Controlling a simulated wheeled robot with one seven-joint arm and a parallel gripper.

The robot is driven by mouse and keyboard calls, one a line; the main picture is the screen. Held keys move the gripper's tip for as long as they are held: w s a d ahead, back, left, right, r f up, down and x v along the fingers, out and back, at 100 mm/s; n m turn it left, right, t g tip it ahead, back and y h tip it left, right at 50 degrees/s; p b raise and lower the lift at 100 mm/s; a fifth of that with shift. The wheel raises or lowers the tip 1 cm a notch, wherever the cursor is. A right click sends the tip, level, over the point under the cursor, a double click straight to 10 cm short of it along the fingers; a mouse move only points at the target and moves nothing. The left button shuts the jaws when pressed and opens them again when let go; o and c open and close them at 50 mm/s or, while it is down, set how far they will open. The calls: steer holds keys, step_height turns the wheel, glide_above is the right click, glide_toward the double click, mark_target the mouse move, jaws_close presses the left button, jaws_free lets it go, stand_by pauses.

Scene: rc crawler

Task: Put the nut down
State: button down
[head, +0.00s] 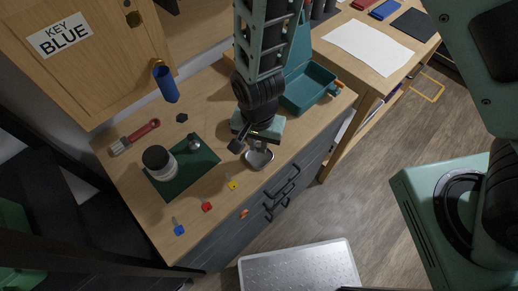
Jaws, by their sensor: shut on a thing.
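My gripper (255,149) points down over the right part of the wooden worktop, close to its front edge. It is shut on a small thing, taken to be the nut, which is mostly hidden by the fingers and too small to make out. A small silver dish (260,162) shows just below and in front of the fingers. I cannot tell whether the fingers touch it. A small dark block-like piece (182,117) lies apart on the worktop, to the left of my gripper.
A green mat (205,165) bears a dark-lidded jar (160,162) and a small metal piece (194,143). Blue (179,229), red (206,206) and yellow (232,184) keys lie along the front edge. A red-handled brush (135,137) lies left. A teal open box (310,91) stands right.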

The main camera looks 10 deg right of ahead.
mark_target(258, 148)
steer(key=shift+f+p, duration=0.35)
steer(key=shift+f, duration=1.65)
steer(key=shift+f, duration=0.1)
steer(key=c, duration=1.6)
jaws_free()
